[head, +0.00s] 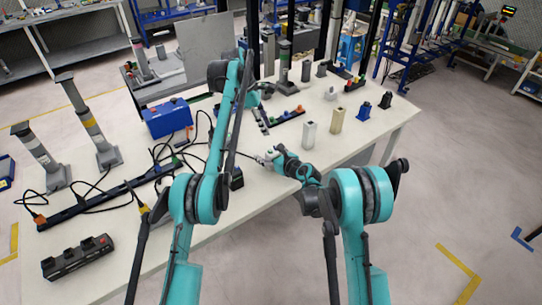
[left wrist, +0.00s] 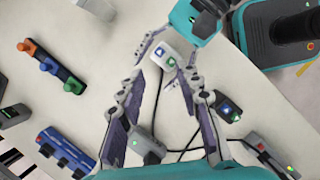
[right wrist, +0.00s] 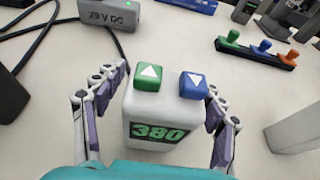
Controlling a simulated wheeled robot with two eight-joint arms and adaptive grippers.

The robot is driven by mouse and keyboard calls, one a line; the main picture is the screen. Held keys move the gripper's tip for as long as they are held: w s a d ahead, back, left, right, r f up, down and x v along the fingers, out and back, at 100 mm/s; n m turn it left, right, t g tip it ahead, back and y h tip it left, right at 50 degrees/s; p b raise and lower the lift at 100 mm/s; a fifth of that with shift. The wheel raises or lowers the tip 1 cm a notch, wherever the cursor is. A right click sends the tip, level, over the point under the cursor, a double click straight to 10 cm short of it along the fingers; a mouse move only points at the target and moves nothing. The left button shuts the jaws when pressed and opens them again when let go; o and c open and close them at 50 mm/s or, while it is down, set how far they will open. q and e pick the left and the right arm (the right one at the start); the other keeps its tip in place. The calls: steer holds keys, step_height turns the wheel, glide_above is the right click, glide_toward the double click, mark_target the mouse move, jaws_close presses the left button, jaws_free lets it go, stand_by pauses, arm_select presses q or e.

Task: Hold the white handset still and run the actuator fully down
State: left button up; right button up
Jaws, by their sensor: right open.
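The white handset (right wrist: 160,110) stands between the fingers of my open right gripper (right wrist: 160,115). Its front display reads 380; a green up-arrow button and a blue down-arrow button are on top. I cannot tell whether the fingers touch it. In the left wrist view the handset (left wrist: 166,57) is just beyond my left gripper's fingertips (left wrist: 163,80), which are apart with nothing clearly held. In the head view my left gripper (head: 262,91) is beyond my right gripper (head: 271,158). Tall grey actuator columns (head: 88,120) stand at the left; which one belongs to the handset is unclear.
A grey box marked V DC (right wrist: 106,10) lies near the handset, with black cables about. A dark handset (left wrist: 226,106) lies close by. A strip of coloured knobs (right wrist: 257,50) is to one side.

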steer(key=c, duration=1.4)
arm_select(q)
jaws_close()
arm_select(e)
steer(key=shift+c, duration=0.2)
steer(key=shift+c, duration=0.2)
